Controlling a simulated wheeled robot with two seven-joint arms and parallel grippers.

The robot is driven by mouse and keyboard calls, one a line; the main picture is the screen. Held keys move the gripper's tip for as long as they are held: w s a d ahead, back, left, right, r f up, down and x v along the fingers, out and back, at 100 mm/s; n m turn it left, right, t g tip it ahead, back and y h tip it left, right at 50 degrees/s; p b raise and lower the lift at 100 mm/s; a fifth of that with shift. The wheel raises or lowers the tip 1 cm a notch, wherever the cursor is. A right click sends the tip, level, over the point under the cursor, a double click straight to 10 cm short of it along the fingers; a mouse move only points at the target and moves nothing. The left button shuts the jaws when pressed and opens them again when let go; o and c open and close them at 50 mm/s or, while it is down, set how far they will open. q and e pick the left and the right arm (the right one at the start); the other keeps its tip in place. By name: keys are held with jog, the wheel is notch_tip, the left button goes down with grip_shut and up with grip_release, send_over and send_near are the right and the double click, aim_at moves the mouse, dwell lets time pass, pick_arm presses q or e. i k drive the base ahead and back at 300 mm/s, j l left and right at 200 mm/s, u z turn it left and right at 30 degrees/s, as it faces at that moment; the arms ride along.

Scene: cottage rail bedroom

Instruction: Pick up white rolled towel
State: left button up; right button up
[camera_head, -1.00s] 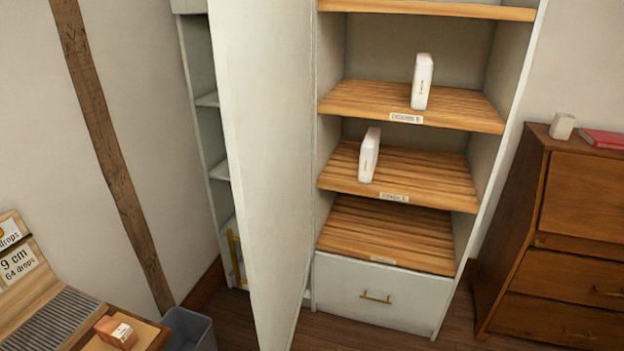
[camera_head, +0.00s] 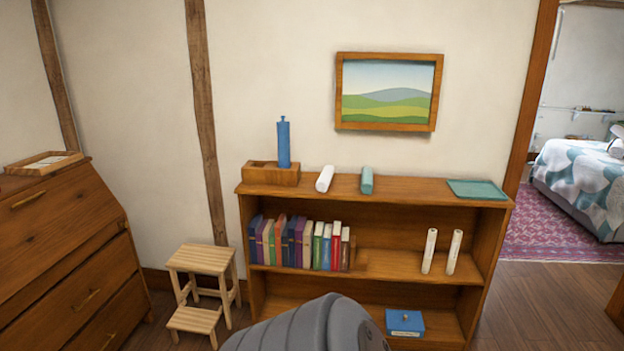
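A white rolled towel (camera_head: 325,178) lies on the top of a wooden bookshelf (camera_head: 420,190), left of a teal roll (camera_head: 367,181). Two upright white rolls, one on the left (camera_head: 429,250) and one on the right (camera_head: 454,252), stand on the middle shelf; I cannot tell what they are. A grey part of my own arm shows at the bottom centre, in front of the lower shelf. Neither of my grippers is in view.
A wooden box with a blue bottle (camera_head: 284,144) and a flat teal item (camera_head: 477,190) share the top. A step stool (camera_head: 201,273) and a dresser (camera_head: 75,265) stand left. A doorway with a bed (camera_head: 580,172) is right. Floor right of the shelf is clear.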

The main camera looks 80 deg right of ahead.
aim_at(322, 183)
jog(key=z, duration=2.85)
